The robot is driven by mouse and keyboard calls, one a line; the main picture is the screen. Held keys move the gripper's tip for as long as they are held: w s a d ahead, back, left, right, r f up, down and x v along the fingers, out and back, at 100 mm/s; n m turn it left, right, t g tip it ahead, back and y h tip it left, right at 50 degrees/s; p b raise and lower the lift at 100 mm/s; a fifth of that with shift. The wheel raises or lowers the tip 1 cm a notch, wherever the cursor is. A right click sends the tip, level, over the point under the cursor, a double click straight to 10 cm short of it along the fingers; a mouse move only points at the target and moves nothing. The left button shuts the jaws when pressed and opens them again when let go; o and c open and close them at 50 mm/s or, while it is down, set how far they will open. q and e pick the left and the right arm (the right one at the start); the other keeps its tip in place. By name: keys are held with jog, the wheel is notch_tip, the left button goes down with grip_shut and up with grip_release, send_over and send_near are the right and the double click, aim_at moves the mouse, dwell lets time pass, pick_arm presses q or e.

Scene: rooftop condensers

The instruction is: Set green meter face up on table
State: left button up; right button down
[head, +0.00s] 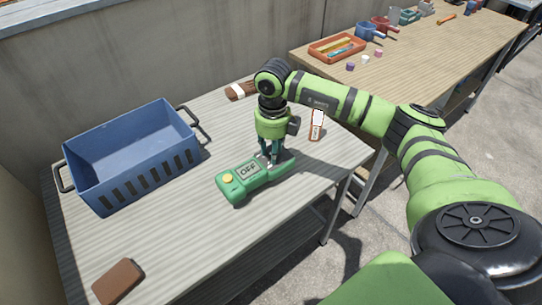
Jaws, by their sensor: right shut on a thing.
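The green meter (243,175) lies on the near table (185,225), right of the blue crate. Its face is up, with a grey display reading "OFF" and a yellow round button at its left end. My right gripper (271,160) points down at the meter's right end and is shut on it. The fingertips partly hide that end. Whether the meter's underside fully touches the table is hard to tell. My left gripper is not in view.
A blue slotted crate (133,155) with dark handles stands at the table's left. A brown block (118,281) lies at the front left corner. An orange-and-white item (316,126) lies right of my gripper. A second table (440,55) holds an orange tray (337,47) and pots.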

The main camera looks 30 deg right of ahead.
notch_tip(320, 180, down, 3)
jog(key=shift+f, duration=0.15)
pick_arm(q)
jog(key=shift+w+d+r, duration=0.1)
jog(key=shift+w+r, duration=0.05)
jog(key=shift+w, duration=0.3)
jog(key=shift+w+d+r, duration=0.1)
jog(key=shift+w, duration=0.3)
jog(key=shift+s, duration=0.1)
pick_arm(e)
jog(key=c, duration=0.9)
grip_release()
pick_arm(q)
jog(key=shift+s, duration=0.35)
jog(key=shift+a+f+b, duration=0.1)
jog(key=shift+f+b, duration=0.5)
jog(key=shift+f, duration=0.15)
pick_arm(e)
notch_tip(320, 180, up, 12)
jog(key=shift+s+r, duration=0.1)
